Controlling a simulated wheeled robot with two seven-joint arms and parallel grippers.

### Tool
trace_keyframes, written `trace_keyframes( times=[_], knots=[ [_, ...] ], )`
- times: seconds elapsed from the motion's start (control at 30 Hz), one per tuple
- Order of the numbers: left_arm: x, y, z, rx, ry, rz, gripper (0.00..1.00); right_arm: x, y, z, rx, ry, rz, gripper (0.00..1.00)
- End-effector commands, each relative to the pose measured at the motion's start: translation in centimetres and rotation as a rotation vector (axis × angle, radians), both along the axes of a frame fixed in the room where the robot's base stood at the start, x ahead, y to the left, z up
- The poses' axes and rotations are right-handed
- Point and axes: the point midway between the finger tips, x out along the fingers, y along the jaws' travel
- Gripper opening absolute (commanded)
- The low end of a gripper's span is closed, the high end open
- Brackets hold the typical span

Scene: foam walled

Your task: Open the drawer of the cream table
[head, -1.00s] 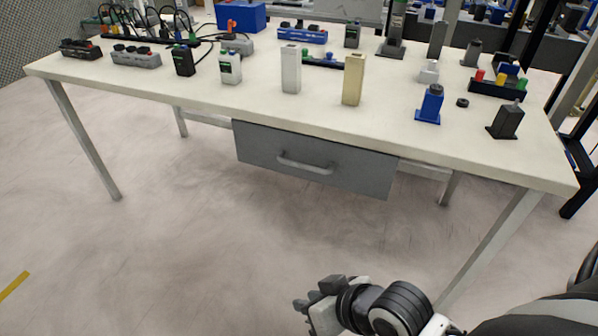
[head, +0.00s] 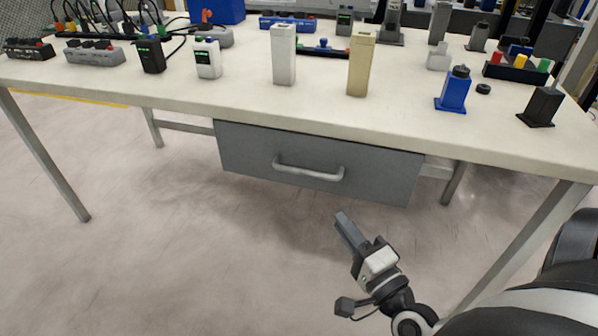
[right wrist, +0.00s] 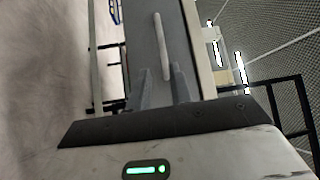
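The cream table (head: 300,110) has a grey drawer (head: 250,155) under its top, and the drawer looks shut. A light grey bar handle (head: 308,174) runs across the drawer front. My right gripper (head: 343,217) is below and in front of the drawer, its fingers pointing up toward the handle without touching it. In the right wrist view, the two fingers (right wrist: 162,76) are apart with nothing between them. The handle (right wrist: 160,45) lies ahead of them, in line with the gap, and the drawer front (right wrist: 140,30) stands behind it. My left gripper is not in view.
The tabletop holds several items, including a white block (head: 284,55), a tan block (head: 360,65) and a blue device (head: 454,90). Table legs (head: 45,155) stand at left and right (head: 525,240). The floor (head: 200,260) before the drawer is clear.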

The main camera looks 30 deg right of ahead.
Motion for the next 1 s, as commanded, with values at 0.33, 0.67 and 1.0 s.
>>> trace_keyframes(
  times=[0.33,0.67,1.0],
  knots=[
    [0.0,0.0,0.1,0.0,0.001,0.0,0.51,6.3,-0.5,1.1,0.0,-0.008,-0.003,0.22],
    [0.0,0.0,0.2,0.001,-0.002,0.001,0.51,12.9,-0.9,2.0,0.0,-0.006,0.0,0.22],
    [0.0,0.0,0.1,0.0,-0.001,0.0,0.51,15.3,-1.0,2.2,-0.002,-0.003,0.0,0.22]
  ],
)
